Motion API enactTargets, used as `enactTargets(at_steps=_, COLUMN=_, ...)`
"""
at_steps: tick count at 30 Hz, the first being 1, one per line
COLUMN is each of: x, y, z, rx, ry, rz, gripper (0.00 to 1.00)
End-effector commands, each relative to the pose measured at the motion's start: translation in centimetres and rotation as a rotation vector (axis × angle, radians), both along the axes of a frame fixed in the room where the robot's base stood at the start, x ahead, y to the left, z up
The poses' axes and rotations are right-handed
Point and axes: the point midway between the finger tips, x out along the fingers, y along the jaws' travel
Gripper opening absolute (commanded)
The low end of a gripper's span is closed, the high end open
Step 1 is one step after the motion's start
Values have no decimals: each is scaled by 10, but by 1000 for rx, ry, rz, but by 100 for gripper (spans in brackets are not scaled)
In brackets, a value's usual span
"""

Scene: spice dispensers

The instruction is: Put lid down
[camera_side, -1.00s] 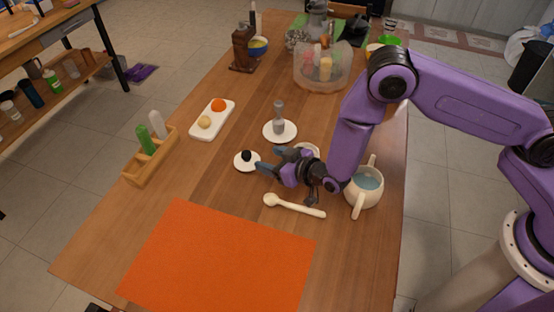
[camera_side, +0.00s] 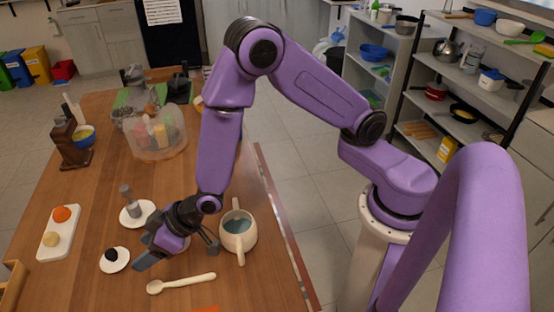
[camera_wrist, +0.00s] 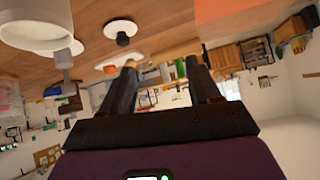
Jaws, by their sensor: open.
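A small white round lid with a black knob (camera_side: 114,266) lies flat on the wooden table. It also shows near the top of the wrist view (camera_wrist: 125,24), beyond the fingers. My gripper (camera_side: 144,251) is low over the table just right of this lid, with its fingers pointing left. Its two fingers (camera_wrist: 162,78) are spread, with nothing held between them. A second white disc with a grey upright handle (camera_side: 145,210) lies behind the gripper. A cream two-handled pot (camera_side: 240,242) with bluish contents stands to the right, uncovered. A pale object is mostly hidden by the gripper.
A cream spoon (camera_side: 184,283) lies in front of the gripper. A white tray (camera_side: 47,247) with orange and yellowish items is at left.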

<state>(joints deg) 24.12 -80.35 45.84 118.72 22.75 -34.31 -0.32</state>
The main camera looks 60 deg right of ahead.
Motion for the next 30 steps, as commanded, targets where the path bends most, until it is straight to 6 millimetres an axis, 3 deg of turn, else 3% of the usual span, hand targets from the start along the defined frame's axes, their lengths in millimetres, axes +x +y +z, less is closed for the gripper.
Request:
enactTargets(at_steps=1, x=-13, y=-3, z=16, rx=-11, ry=36, rz=35, gripper=62)
enactTargets(at_steps=8, x=-86, y=-37, z=65, rx=-141, ry=210, rz=209, gripper=62)
enactTargets(at_steps=14, x=-150, y=-94, z=102, rx=-294, ry=324, rz=345, gripper=62)
enactTargets(at_steps=18, x=-192, y=-147, z=123, rx=-419, ry=386, rz=421, gripper=62)
enactTargets(at_steps=24, x=-235, y=-217, z=143, rx=-585, ry=445, rz=488, gripper=62)
enactTargets(at_steps=30, x=-253, y=-253, z=150, rx=-674, ry=472, rz=508, gripper=62)
